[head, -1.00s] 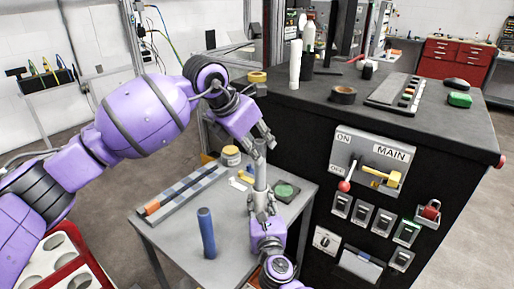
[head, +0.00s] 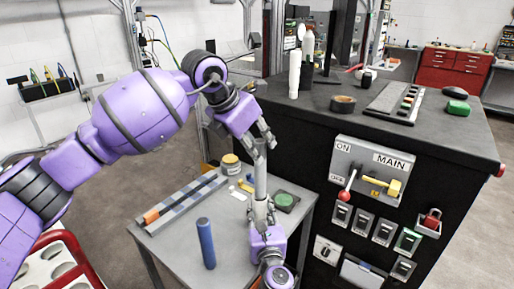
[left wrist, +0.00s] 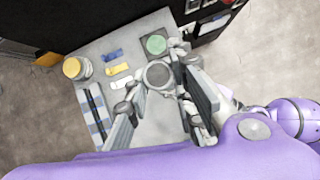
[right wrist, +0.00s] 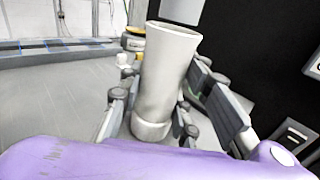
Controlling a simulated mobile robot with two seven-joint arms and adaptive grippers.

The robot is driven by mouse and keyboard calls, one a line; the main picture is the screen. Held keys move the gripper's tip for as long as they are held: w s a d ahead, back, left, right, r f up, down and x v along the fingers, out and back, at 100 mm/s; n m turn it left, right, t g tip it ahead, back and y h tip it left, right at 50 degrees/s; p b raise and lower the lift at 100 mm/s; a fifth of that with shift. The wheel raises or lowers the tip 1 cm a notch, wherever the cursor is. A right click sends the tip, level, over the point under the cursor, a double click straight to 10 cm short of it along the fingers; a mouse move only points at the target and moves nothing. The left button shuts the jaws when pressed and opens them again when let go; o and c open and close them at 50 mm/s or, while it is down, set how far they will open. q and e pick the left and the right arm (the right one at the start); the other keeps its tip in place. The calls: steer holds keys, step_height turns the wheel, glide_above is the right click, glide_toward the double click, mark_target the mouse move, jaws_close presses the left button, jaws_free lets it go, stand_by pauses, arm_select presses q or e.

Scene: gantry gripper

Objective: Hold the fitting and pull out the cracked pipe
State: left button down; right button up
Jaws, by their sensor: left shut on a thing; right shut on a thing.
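The grey pipe (head: 260,181) stands upright over the small grey table. My left gripper (head: 262,148) comes from above and is shut on its upper end. The round pipe top shows between the left fingers in the left wrist view (left wrist: 158,75). In the right wrist view the pipe (right wrist: 165,75) flares to an open top and enters a pale collar, the fitting (right wrist: 151,129). My right gripper (head: 261,213) is shut on the fitting low down, with fingers on both sides. The fingers hide much of the fitting in the head view. I cannot make out a crack.
On the table (head: 180,250) are a blue cylinder (head: 206,243), a long striped rack (head: 186,200), a yellow-lidded jar (head: 230,164) and a green round piece (head: 285,199). The black cabinet (head: 315,160) with switches stands close on the right.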

arm_select(q)
steer(key=shift+r, duration=0.15)
stand_by(0.3)
steer(key=shift+r, duration=1.4)
arm_select(e)
steer(key=o, duration=1.2)
steer(key=shift+o, duration=0.2)
